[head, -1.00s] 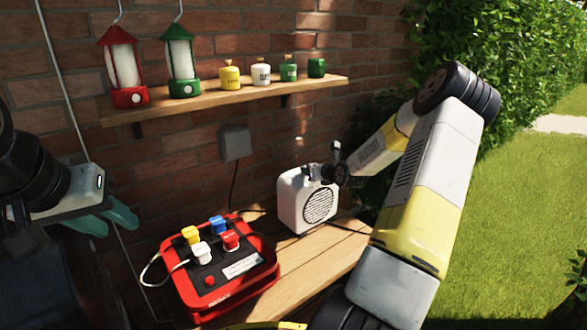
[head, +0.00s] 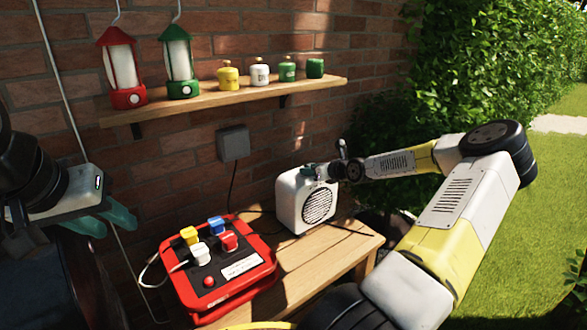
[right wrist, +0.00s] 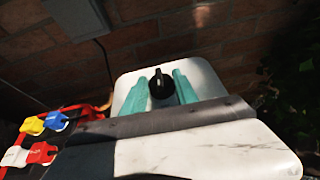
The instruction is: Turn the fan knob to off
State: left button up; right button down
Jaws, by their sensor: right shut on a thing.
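The white fan (head: 306,200) stands on the wooden table, its round grille facing front. In the right wrist view, its black knob (right wrist: 161,84) sits on the fan's white top (right wrist: 128,92), with its raised grip pointing roughly up the picture. My right gripper (head: 309,171) is at the fan's top. In the right wrist view, its teal fingers (right wrist: 162,90) are on either side of the knob, shut on it. In the head view the knob is hidden by the gripper. My left gripper (head: 107,221) is open and empty in the air at the left.
A red power box (head: 218,268) with several coloured plugs stands left of the fan on the table (head: 318,262). A shelf (head: 215,99) above holds two lanterns and several small jars. A grey wall box (head: 233,143) has a cable running down.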

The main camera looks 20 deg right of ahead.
jog(key=shift+f, duration=0.1)
jog(key=c, duration=0.9)
grip_release()
jog(key=shift+c, duration=0.2)
jog(key=v, duration=0.7)
jog(key=shift+s, duration=0.35)
jog(key=shift+d, duration=0.15)
